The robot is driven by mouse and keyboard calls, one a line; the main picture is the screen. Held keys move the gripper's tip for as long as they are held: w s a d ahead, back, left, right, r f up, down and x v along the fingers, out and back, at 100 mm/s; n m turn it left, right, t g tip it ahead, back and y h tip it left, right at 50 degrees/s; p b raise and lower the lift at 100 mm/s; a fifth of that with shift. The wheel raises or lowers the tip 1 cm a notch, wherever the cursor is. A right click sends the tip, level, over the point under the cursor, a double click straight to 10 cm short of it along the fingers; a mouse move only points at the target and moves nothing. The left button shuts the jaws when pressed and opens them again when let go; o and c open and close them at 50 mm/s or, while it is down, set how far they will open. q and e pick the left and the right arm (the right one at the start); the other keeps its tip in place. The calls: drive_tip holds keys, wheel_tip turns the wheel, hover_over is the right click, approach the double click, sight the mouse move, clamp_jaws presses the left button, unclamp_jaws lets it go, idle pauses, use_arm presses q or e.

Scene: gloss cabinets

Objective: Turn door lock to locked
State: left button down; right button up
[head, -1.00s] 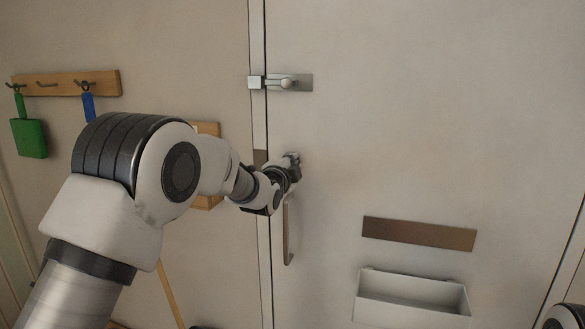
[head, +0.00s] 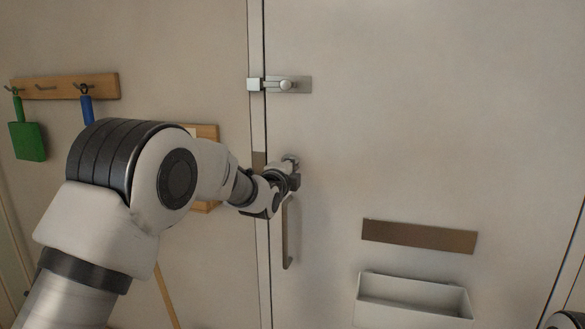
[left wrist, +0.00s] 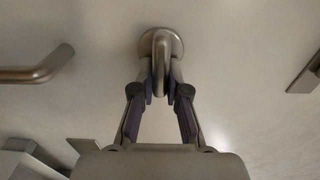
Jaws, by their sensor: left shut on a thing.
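The door lock is a metal thumb turn on a round plate (left wrist: 175,40) on the pale door (head: 400,150). In the left wrist view its rounded knob (left wrist: 161,55) sits between my left gripper's fingers (left wrist: 161,88), which are closed on it from both sides. In the head view my left gripper (head: 293,180) is at the door's left edge, just above the handle, and mostly hides the lock. I cannot tell from the knob whether the lock is locked. My right gripper is out of view.
A vertical handle (head: 287,245) hangs just below the gripper. A slide bolt (head: 288,85) is above. A brown letter plate (head: 418,236) and a pale open box (head: 412,305) are lower right. Hooks on a wooden rail (head: 65,87) hold green and blue items.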

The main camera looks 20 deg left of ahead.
use_arm(q)
drive_tip(key=c, duration=1.2)
unclamp_jaws()
drive_tip(key=shift+c, duration=0.2)
drive_tip(key=shift+o, duration=0.4)
drive_tip(key=shift+a, duration=0.15)
drive_tip(key=s, duration=1.2)
drive_tip(key=shift+a, duration=0.2)
drive_tip(key=shift+f, duration=0.15)
